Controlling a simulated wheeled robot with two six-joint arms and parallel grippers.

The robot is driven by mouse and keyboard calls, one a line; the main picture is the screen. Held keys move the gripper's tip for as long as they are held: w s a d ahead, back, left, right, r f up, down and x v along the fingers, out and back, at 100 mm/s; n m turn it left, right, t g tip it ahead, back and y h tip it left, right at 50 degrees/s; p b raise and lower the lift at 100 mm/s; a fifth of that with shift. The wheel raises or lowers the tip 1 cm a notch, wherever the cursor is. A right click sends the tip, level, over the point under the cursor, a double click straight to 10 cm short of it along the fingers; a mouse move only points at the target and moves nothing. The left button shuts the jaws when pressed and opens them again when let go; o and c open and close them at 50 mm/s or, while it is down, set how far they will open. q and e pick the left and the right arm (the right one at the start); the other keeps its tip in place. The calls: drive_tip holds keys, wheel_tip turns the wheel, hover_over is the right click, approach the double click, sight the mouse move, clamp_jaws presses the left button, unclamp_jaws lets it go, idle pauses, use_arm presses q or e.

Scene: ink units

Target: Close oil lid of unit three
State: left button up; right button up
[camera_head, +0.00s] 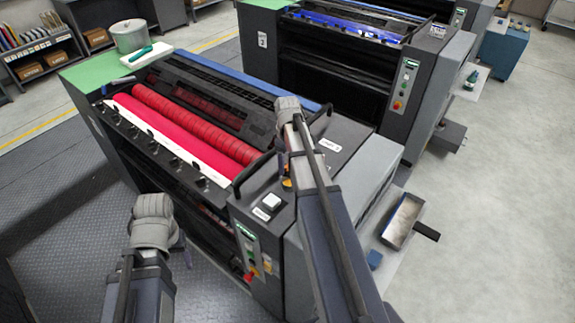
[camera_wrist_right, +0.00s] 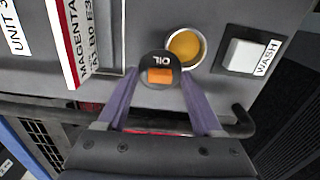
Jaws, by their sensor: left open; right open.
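The oil lid (camera_wrist_right: 161,69) of unit three is a dark round cap marked OIL with an orange tab. It is swung aside, next to the oil port (camera_wrist_right: 184,47), whose amber inside shows within a metal ring. The port also shows in the head view (camera_head: 287,184), beside my right arm. My right gripper (camera_wrist_right: 160,80) is open, its purple fingers on either side of the lid; I cannot tell whether they touch it. My left gripper (camera_head: 181,243) is low at the front of the unit, away from the lid and partly hidden by its own wrist.
A white WASH button (camera_wrist_right: 245,55) sits beside the port. A dark handrail (camera_wrist_right: 240,122) passes close by my right gripper. Red rollers (camera_head: 190,120) lie in the unit's open top. Another unit (camera_head: 335,75) stands behind. A metal tray (camera_head: 402,220) is at the right.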

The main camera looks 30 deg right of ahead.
drive_tip(key=shift+c, duration=0.2)
clamp_jaws()
idle(0.5)
drive_tip(key=m, duration=0.2)
drive_tip(key=s+m, duration=0.1)
drive_tip(key=m, duration=0.1)
drive_tip(key=shift+s+d+m, duration=0.15)
drive_tip(key=shift+m, duration=0.25)
drive_tip(key=m, duration=0.2)
drive_tip(key=s+m, duration=0.1)
drive_tip(key=m, duration=0.1)
drive_tip(key=shift+s+m, duration=0.1)
drive_tip(key=shift+m, duration=0.2)
drive_tip(key=m, duration=0.3)
drive_tip(key=s+a+m, duration=0.1)
drive_tip(key=shift+s+a+m, duration=0.15)
drive_tip(key=shift+a+m, duration=0.1)
drive_tip(key=shift+m, duration=1)
drive_tip(key=shift+s+a+m, duration=0.15)
drive_tip(key=shift+a+m, duration=0.05)
drive_tip(key=shift+m, duration=1.05)
